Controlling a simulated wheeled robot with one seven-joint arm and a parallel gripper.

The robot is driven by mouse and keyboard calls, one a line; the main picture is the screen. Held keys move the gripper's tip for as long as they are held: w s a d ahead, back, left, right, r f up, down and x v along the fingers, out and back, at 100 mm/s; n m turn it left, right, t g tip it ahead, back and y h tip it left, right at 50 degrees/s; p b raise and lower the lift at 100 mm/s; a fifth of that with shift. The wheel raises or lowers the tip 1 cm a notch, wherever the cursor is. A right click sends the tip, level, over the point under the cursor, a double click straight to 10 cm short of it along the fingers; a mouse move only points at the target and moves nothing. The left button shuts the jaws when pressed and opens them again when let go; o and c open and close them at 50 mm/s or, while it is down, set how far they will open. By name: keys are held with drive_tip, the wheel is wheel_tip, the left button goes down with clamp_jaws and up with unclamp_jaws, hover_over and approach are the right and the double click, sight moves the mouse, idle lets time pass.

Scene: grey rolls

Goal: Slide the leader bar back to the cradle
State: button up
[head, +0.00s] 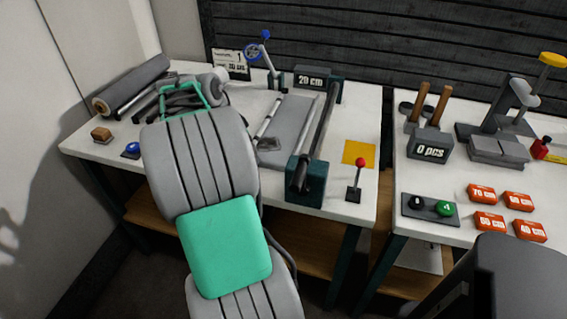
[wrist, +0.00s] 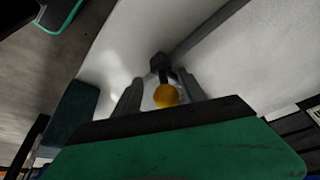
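A thin pale bar (head: 267,120) lies along the left edge of a grey sheet (head: 290,118); I cannot tell for certain that it is the leader bar. A large dark grey roll (head: 132,86) lies at the table's back left; its cradle is not clearly visible. In the wrist view, my gripper (wrist: 163,78) has its two grey fingers apart on either side of a yellow ball knob (wrist: 166,96) on a dark stalk. Pale gaps show between knob and fingers, so it looks open.
A teal-ended frame with a dark bar (head: 316,135) stands right of the sheet. A red-knobbed lever (head: 360,172) and yellow square (head: 358,153) are beside it. A blue-wheeled stand (head: 265,55) is behind. A second table holds a "0 pcs" display (head: 430,146) and orange tags (head: 482,193).

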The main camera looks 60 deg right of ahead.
sight(282, 165)
drive_tip(key=s, duration=0.3)
drive_tip(key=s+d+b, duration=0.1)
drive_tip(key=s, duration=0.5)
drive_tip(key=shift+d+f+b, duration=0.15)
drive_tip(key=shift+b, duration=0.25)
drive_tip(key=p+v, duration=0.6)
drive_tip(key=v, duration=0.3)
drive_tip(key=shift+p, duration=0.3)
drive_tip(key=shift+w, duration=0.1)
